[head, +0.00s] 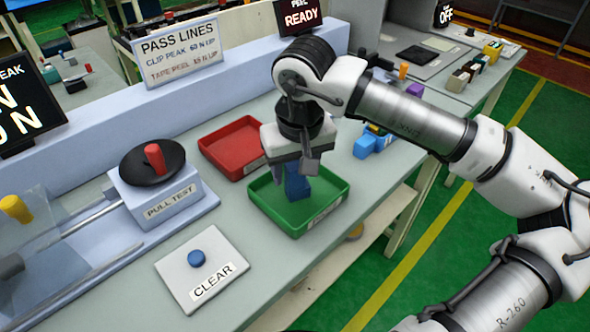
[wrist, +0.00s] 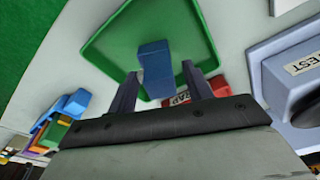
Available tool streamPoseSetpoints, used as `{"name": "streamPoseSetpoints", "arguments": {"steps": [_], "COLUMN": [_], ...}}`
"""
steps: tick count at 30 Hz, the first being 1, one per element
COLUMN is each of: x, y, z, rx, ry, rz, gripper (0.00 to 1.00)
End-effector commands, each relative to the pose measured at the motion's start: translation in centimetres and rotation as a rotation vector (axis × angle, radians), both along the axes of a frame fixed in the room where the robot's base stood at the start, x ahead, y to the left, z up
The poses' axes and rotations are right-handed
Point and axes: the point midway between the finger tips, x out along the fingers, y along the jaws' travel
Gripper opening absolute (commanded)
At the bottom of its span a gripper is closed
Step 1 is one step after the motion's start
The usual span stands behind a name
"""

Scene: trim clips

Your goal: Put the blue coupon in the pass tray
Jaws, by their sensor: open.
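The blue coupon (head: 297,184) is a block at the green tray (head: 268,200), below my gripper (head: 304,163). In the wrist view the coupon (wrist: 154,66) lies between my two open fingers (wrist: 158,74), with the green tray floor (wrist: 112,42) behind it. The fingers stand apart on either side of it, and a gap shows on the right side. My gripper hides its upper part in the head view. I cannot tell whether it rests on the tray floor. The tray's label is too small to read.
A red tray (head: 232,146) stands behind the green one; its label ends in "RAP" in the wrist view. Several coloured blocks (head: 372,142) lie to the right. The pull test fixture (head: 160,198) and a blue-button CLEAR panel (head: 202,268) are to the left.

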Motion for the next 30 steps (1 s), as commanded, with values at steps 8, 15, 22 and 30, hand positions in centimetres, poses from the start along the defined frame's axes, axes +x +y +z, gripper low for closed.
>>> {"name": "streamPoseSetpoints", "arguments": {"steps": [8, 15, 22, 30], "x": [-0.8, -1.3, -1.5, -1.5], "y": [-0.3, -0.5, -0.6, -0.6], "z": [5.9, 9.7, 10.8, 10.7], "rx": [0.000, 0.001, 0.000, 0.000], "ry": [-0.005, -0.002, -0.001, 0.000], "rz": [0.001, 0.001, 0.001, 0.001], "gripper": [0.51, 0.51, 0.51, 0.51]}}
